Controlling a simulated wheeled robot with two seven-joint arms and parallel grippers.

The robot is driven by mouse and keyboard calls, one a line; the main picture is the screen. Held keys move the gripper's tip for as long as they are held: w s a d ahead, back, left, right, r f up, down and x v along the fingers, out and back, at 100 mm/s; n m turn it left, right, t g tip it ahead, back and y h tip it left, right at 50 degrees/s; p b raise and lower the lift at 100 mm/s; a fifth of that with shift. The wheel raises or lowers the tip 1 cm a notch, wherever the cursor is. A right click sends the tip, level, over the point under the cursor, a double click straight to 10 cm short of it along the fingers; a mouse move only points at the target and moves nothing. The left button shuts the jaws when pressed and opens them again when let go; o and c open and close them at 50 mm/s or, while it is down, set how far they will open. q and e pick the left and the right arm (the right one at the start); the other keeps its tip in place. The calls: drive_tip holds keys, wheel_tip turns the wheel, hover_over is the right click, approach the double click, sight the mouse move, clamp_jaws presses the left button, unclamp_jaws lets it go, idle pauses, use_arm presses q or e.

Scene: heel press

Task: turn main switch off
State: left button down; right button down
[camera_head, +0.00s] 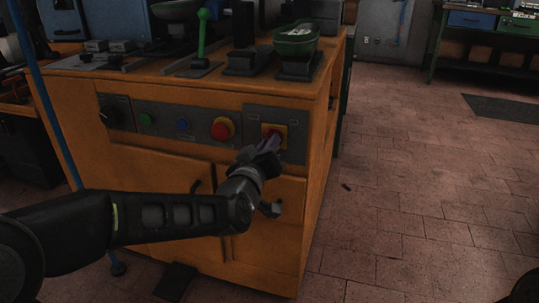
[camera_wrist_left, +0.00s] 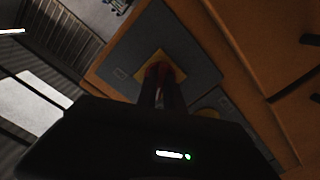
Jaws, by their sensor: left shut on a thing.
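The main switch (camera_head: 273,130) is a red knob on a yellow square plate, set in a dark grey panel at the right end of the orange cabinet's front. My left gripper (camera_head: 268,145) reaches it from the left and below, and its fingers cover part of the knob. In the left wrist view the two fingers (camera_wrist_left: 161,88) are closed on the red knob (camera_wrist_left: 160,70), with the yellow plate (camera_wrist_left: 149,56) showing behind. The knob's exact turn angle is hard to make out. My right gripper is not in view.
A red round button (camera_head: 222,129) on yellow, a blue button (camera_head: 182,124), a green button (camera_head: 147,118) and a black knob (camera_head: 114,112) sit left of the switch. Cabinet doors (camera_head: 160,185) lie below. The tiled floor (camera_head: 400,190) to the right is mostly clear.

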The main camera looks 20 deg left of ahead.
use_arm(q)
drive_tip(key=shift+f+n+b, duration=0.1)
drive_tip(key=shift+n+b, duration=0.85)
drive_tip(key=shift+n, duration=0.35)
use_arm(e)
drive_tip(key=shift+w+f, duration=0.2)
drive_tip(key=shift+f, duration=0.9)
use_arm(q)
drive_tip(key=c, duration=1.5)
unclamp_jaws()
drive_tip(key=shift+o, duration=0.2)
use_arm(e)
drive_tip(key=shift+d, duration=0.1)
